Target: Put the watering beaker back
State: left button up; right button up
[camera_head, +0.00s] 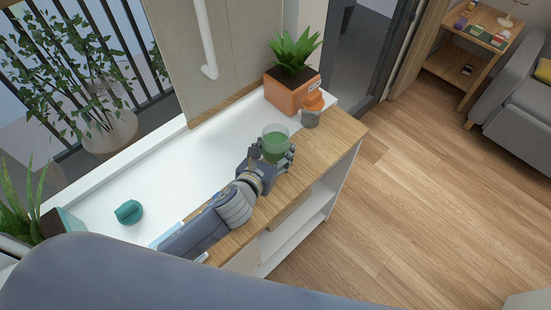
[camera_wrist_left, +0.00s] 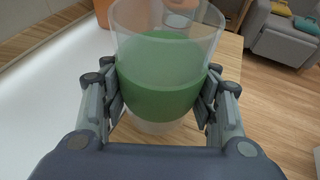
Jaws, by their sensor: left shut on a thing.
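The watering beaker (camera_head: 275,138) is a clear cup with green content or a green band. It stands upright between the fingers of my left gripper (camera_head: 271,156), near the right end of the counter. In the left wrist view the beaker (camera_wrist_left: 165,85) fills the middle, and the fingers of my left gripper (camera_wrist_left: 162,100) press on it from both sides. The gripper is shut on it. I cannot tell whether its base touches the counter. My right gripper is not in view.
The counter (camera_head: 180,165) has a white strip and a wooden front edge. An orange planter (camera_head: 288,97) with a spiky plant stands behind the beaker, next to a small grey and orange pot (camera_head: 311,112). A teal object (camera_head: 129,212) lies at the left. The white strip between is mostly clear.

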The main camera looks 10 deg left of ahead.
aim_at(275, 159)
pick_arm(q)
notch_tip(275, 159, down, 4)
jog(key=shift+r, duration=0.1)
dwell(0.4)
jog(key=o, duration=1.3)
jog(key=shift+f, duration=0.2)
